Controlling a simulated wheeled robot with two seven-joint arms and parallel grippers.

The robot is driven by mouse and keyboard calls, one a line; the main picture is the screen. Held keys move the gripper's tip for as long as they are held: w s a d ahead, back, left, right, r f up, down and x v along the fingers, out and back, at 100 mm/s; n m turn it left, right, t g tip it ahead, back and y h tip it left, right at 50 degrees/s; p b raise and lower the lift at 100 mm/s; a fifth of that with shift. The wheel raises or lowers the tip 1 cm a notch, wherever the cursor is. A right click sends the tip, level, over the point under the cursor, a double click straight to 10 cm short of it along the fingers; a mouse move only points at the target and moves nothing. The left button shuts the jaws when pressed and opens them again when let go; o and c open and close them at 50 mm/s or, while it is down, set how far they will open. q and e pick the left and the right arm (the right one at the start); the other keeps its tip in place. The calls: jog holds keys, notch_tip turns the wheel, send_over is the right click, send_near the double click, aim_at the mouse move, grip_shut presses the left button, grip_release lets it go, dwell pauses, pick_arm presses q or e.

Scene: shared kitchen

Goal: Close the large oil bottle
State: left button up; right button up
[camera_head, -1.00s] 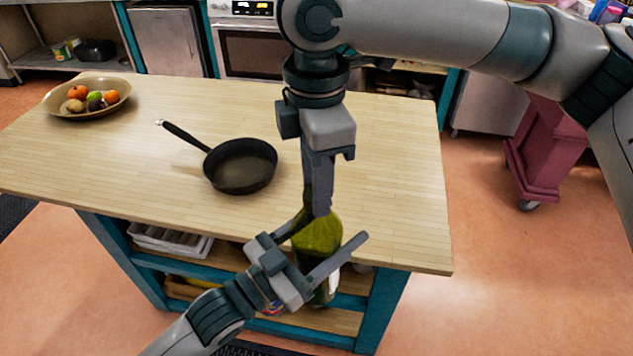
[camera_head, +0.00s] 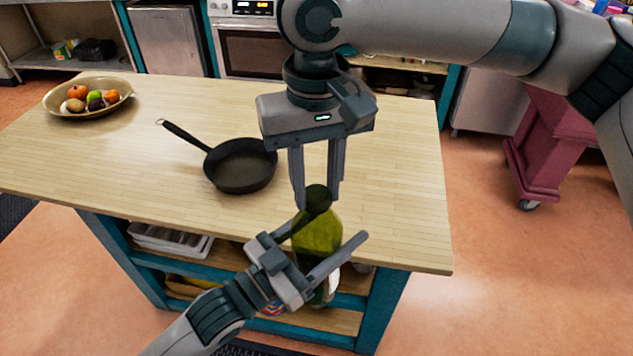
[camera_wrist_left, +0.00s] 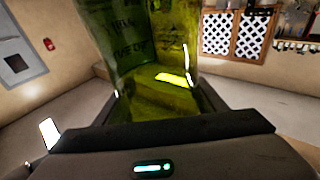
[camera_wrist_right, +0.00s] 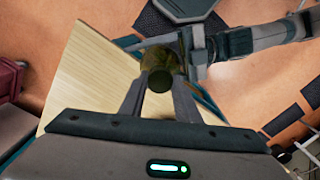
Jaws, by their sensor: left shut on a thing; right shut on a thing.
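The large oil bottle (camera_head: 318,236) is green, see-through glass and stands nearly upright in front of the table's front edge. My left gripper (camera_head: 332,226) is shut around its body from the left; the left wrist view shows the glass (camera_wrist_left: 150,50) between the fingers. The dark cap (camera_head: 317,196) sits at the top of the bottle. My right gripper (camera_head: 318,203) points straight down with its fingers on either side of the cap, shut on it. The right wrist view shows the round cap top (camera_wrist_right: 160,81) between the fingertips. The threads are hidden.
The wooden table (camera_head: 390,180) bears a black frying pan (camera_head: 240,166) and a bowl of fruit (camera_head: 60,108). Shelves under the table hold a white tray (camera_head: 170,240). A dark red cart (camera_head: 550,145) stands at the right. The tabletop's right side is clear.

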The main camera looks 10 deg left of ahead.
jog(key=m, duration=0.3)
jog(key=shift+m, duration=0.3)
jog(key=o, duration=1.2)
jog(key=shift+c, duration=0.2)
jog(key=shift+r, duration=2.25)
jog(key=shift+c, duration=0.3)
